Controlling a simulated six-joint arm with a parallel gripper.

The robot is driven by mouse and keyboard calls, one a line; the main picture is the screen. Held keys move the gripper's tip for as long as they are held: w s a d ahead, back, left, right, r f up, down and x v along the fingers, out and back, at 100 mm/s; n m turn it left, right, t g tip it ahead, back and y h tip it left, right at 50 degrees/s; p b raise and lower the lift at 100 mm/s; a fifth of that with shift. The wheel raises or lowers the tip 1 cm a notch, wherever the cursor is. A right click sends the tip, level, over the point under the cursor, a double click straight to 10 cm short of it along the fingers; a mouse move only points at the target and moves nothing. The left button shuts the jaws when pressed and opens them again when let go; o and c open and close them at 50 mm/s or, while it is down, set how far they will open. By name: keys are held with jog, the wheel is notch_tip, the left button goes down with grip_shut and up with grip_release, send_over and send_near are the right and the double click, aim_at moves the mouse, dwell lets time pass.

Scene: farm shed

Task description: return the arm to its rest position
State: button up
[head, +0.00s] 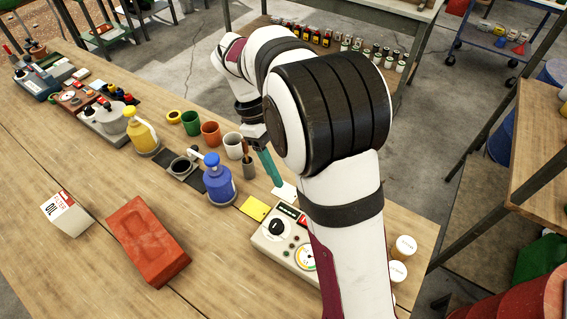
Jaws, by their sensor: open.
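My arm rises from the bottom right and bends over the back part of the wooden bench (90,225). My gripper (258,150) is at its end, low over the bench near the white cup (233,146) and the blue jug (217,182). It is open, but its fingers are small and partly hidden by my arm. A teal strip (268,168) shows just under it; I cannot tell whether it touches the gripper. I see nothing clearly held.
Near the gripper stand orange (211,133) and green (190,122) cups, a yellow jug (141,133) and a gauge box (272,236). A red brick (148,240) and an oil filter box (65,214) lie in front. The bench's front left is clear.

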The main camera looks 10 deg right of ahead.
dwell(0.3)
jog(key=s+a+r+m+t+y, duration=0.1)
jog(key=s+m+y, duration=0.1)
jog(key=s+m, duration=0.5)
jog(key=s+m+t+y, duration=0.2)
jog(key=s+m, duration=0.5)
jog(key=s, duration=0.9)
jog(key=shift+a+r+m+y, duration=0.3)
jog(key=shift+a+r+y, duration=0.1)
jog(key=shift+y, duration=0.1)
jog(key=shift+o, duration=0.3)
dwell(0.6)
